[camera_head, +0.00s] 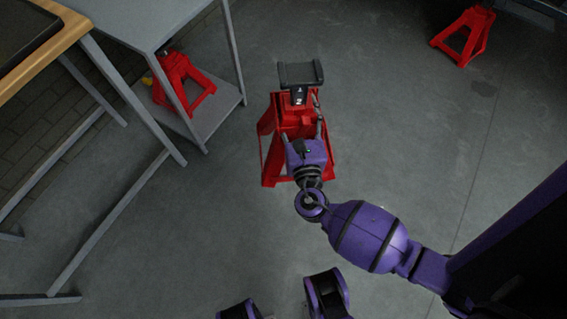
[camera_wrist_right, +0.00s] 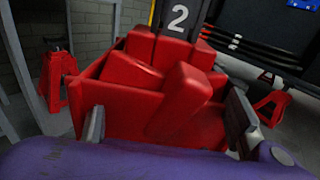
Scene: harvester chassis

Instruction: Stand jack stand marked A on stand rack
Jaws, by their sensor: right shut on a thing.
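A red jack stand (camera_head: 273,140) with a black saddle on top is upright in the middle of the head view. My right gripper (camera_head: 304,136) is shut on its upper body. The same stand fills the right wrist view (camera_wrist_right: 120,75), between the two fingers of the gripper (camera_wrist_right: 168,118). A "2" shows on its dark post there; I cannot make out an A. I cannot tell whether its feet touch the floor. The grey stand rack (camera_head: 222,112) is at the left, with another red jack stand (camera_head: 177,78) on its low shelf. My left gripper is not in view.
A wood-edged table (camera_head: 62,38) on grey legs is at the upper left. Another red jack stand (camera_head: 465,38) is on the floor at the upper right. The rack's legs and top overhang its low shelf. Grey floor is clear around the held stand.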

